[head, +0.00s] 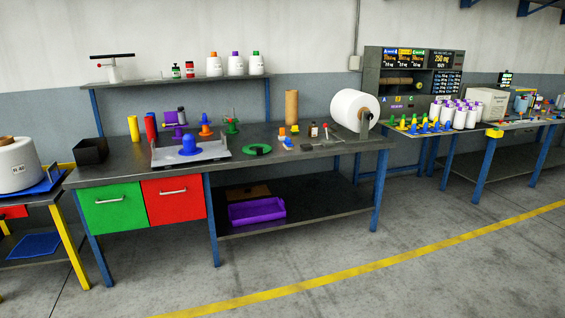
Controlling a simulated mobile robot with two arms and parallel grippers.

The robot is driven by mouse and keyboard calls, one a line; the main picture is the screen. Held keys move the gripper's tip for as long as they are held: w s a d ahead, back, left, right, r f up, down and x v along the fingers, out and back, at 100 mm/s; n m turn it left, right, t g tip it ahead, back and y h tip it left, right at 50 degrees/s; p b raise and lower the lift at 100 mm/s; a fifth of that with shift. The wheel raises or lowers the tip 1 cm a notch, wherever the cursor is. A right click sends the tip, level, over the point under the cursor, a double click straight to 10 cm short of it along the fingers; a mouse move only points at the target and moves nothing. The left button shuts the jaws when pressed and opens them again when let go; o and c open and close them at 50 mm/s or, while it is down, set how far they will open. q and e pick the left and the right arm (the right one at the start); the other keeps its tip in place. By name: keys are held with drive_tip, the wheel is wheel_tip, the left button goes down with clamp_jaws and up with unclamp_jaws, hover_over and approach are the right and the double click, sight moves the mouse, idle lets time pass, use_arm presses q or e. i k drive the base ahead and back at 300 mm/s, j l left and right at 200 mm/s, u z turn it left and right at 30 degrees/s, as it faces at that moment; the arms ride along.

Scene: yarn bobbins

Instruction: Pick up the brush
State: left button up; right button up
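I cannot make out a brush for certain at this distance. A flat brown thing (248,192) lies on the dark lower shelf of the workbench, behind a purple tray (257,210); it is too small to tell what it is. Several small items lie on the dark workbench top (235,172), among them a green ring (257,150), a blue cone on a metal plate (188,146) and a small bottle (313,130). Neither of my grippers shows in the head view.
The workbench has a green drawer (112,208) and a red drawer (174,200), both shut. A large white bobbin (355,110) stands at its right end, a black bin (90,151) at its left. Open grey floor (330,250) with a yellow line lies in front.

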sight(287, 144)
drive_tip(key=i, duration=2.5)
